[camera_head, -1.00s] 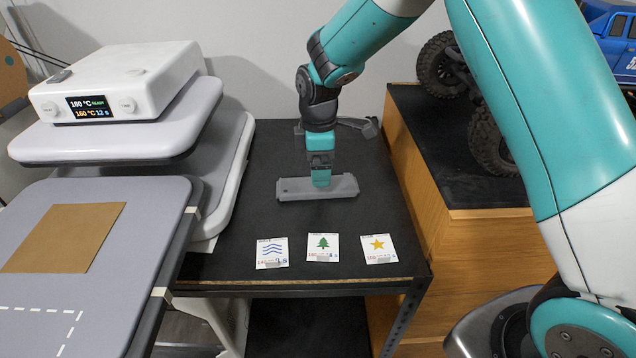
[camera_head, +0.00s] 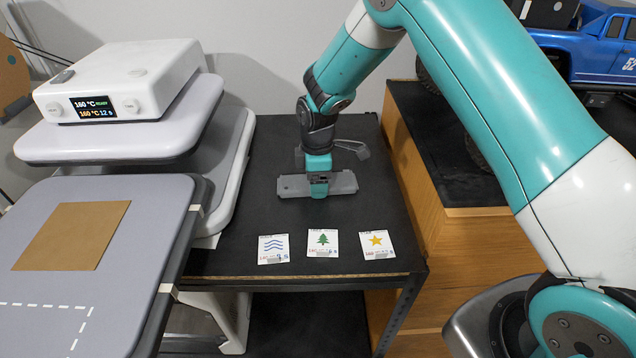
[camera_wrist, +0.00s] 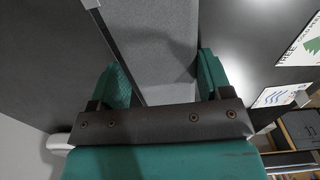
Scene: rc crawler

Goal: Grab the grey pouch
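The grey pouch (camera_head: 342,184) is a long, flat grey shape lying on the black table, left to right. My gripper (camera_head: 319,191) points down at its middle. In the wrist view, my gripper (camera_wrist: 163,80) has its two teal fingers spread, with the pouch (camera_wrist: 155,45) running between them. The right finger is close to one long edge, and a gap shows at the left finger. I cannot tell whether either finger touches it. My gripper hides the middle of the pouch in the head view.
Three cards, with waves (camera_head: 274,248), a tree (camera_head: 323,243) and a star (camera_head: 377,245), lie at the table's front. A heat press (camera_head: 120,85) stands left, a wooden cabinet (camera_head: 450,235) right. A blue toy truck (camera_head: 600,50) is behind my arm. A small grey item (camera_head: 352,148) lies behind the pouch.

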